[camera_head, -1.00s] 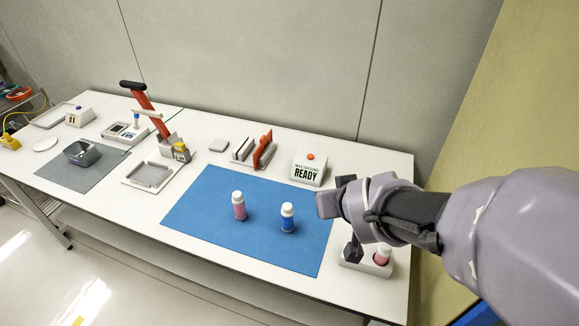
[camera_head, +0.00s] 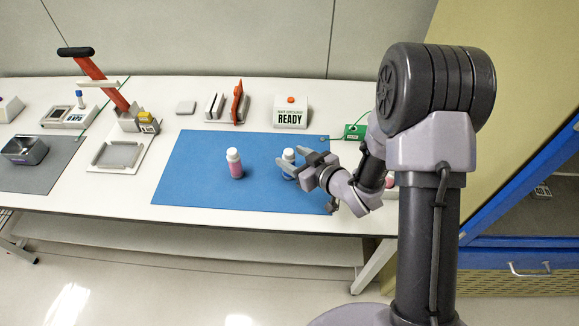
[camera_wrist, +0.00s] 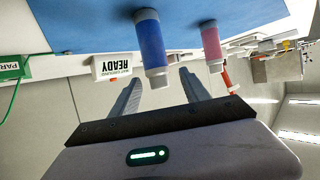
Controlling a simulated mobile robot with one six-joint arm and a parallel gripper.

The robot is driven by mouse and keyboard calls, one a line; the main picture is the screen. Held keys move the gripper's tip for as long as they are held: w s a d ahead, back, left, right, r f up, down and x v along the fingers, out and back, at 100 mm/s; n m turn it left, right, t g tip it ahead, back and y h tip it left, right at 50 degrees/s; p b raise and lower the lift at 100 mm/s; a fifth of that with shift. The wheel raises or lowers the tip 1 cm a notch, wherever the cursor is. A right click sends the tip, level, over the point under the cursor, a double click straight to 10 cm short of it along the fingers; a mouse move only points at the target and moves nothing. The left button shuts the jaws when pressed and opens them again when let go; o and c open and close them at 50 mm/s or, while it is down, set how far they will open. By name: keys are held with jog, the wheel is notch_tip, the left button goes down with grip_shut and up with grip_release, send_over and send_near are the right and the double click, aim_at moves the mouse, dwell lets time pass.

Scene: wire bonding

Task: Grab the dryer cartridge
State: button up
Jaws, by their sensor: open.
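Two small upright bottle-shaped cartridges with white caps stand on the blue mat (camera_head: 195,150). One is pink (camera_head: 235,165). The other is blue, with its cap (camera_head: 288,154) showing in the head view and its body mostly hidden by my gripper. No label tells which is the dryer cartridge. My gripper (camera_head: 293,160) is open and low at the blue one. In the wrist view the blue cartridge (camera_wrist: 151,42) has its cap between the picture positions of my two fingertips (camera_wrist: 160,78); contact cannot be told. The pink one (camera_wrist: 211,42) stands to its right there, apart from the fingers.
A white READY box (camera_head: 291,112), a red-handled rack (camera_head: 237,103) and a small grey block (camera_head: 186,107) stand behind the mat. A tray (camera_head: 118,155) and a red-lever press (camera_head: 100,80) are left. The mat's left part is clear.

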jog(key=b+x, duration=0.2)
jog(key=x, duration=0.2)
jog(key=shift+w+a+f, duration=0.2)
jog(key=shift+w, duration=0.1)
jog(key=shift+w+a, duration=0.25)
jog(key=shift+w, duration=0.05)
grip_shut()
